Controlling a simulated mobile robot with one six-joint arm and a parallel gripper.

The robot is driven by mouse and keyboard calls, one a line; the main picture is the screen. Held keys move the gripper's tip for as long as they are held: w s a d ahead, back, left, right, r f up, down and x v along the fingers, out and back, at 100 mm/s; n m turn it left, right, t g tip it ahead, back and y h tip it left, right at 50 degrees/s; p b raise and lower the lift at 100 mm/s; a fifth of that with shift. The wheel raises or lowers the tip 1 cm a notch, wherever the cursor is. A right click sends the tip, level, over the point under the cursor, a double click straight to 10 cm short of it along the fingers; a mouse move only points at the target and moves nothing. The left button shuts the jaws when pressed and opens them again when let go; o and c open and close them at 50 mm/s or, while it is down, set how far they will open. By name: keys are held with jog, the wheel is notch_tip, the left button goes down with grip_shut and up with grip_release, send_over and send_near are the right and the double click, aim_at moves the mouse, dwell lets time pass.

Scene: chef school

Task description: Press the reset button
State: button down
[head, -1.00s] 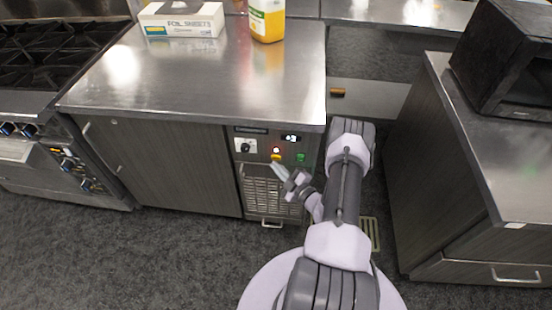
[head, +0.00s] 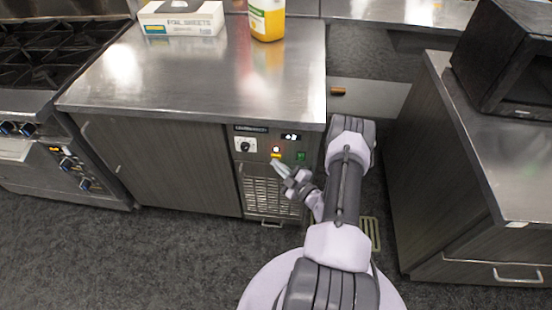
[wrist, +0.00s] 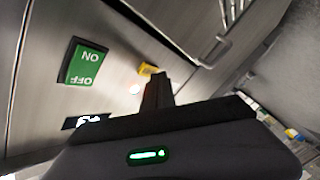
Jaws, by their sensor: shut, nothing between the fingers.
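The control panel (head: 262,146) is on the front of the steel-topped cabinet. A small yellow piece (head: 276,155), likely the reset button, sits just below a glowing reddish-white light (head: 276,149); no label on it is readable. The yellow piece also shows in the wrist view (wrist: 147,69), beside the fingertips, with the light (wrist: 135,89) near it. My gripper (head: 274,163) is shut and empty, its tip just below the yellow piece in the head view. I cannot tell whether it touches; the fingers (wrist: 157,82) partly cover that area in the wrist view.
A green ON/OFF switch (wrist: 84,63) is near the button, with a lit display (head: 291,137) above and a dial (head: 245,146) to the left. A vent grille (head: 268,196) lies below. A counter (head: 470,150) stands to the right of my arm.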

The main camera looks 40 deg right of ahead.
jog(key=shift+w+d+b, duration=0.25)
jog(key=shift+d+b, duration=0.05)
dwell(0.9)
jog(key=shift+s+a+p, duration=0.3)
jog(key=shift+s+a, duration=0.25)
jog(key=shift+a, duration=0.05)
jog(key=shift+a, duration=0.1)
jog(key=s+a, duration=0.1)
jog(key=s+a+p, duration=0.1)
jog(key=s+a, duration=0.1)
jog(key=shift+s+a, duration=0.1)
jog(key=shift+a, duration=0.2)
dwell(0.7)
